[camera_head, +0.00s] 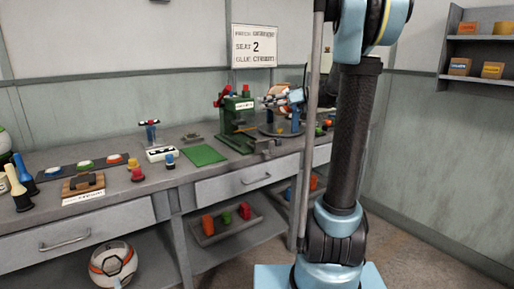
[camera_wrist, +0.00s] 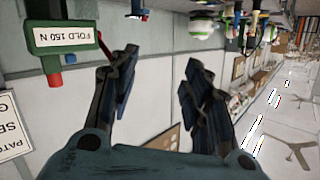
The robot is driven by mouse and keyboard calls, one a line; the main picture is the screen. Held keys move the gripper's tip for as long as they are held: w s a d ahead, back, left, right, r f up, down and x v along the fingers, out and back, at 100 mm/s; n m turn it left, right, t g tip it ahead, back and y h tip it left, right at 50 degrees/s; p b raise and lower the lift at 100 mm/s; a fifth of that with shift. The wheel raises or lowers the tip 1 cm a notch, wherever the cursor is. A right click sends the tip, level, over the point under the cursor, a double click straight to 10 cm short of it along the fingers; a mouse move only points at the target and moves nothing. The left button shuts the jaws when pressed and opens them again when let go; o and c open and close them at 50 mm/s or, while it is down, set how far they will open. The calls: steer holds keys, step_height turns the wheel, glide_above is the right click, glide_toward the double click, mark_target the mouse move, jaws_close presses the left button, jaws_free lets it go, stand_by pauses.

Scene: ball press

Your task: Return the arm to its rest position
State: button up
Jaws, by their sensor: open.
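My gripper (camera_wrist: 158,78) is open in the wrist view, with its two dark fingers spread apart and nothing between them. That view is upside down and looks past the bench towards the grey wall. In the head view my arm stands at the right, with its dark column in front of the bench end. A blue and dark shape beside the press, partly behind a pole, looks like my gripper end, held above the bench. The green press (camera_head: 238,112) stands just left of it; in the wrist view its label reads "FOLD 150 N" (camera_wrist: 63,37).
The grey bench (camera_head: 225,172) carries a green mat (camera_head: 203,156), colored pieces and bottles. A sign (camera_head: 254,46) hangs behind it. A wall shelf (camera_head: 480,47) is at right, above open floor.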

steer(key=s+d+f+m+h, duration=0.3)
steer(key=s+f+m+h, duration=0.45)
steer(key=s+f, duration=0.95)
steer(key=s+d+f+m+h, duration=0.5)
steer(key=s+d+f+h, duration=0.2)
steer(key=s+d+f, duration=0.4)
steer(key=s+f, duration=0.1)
steer(key=s, duration=0.3)
steer(key=shift+d, duration=0.35)
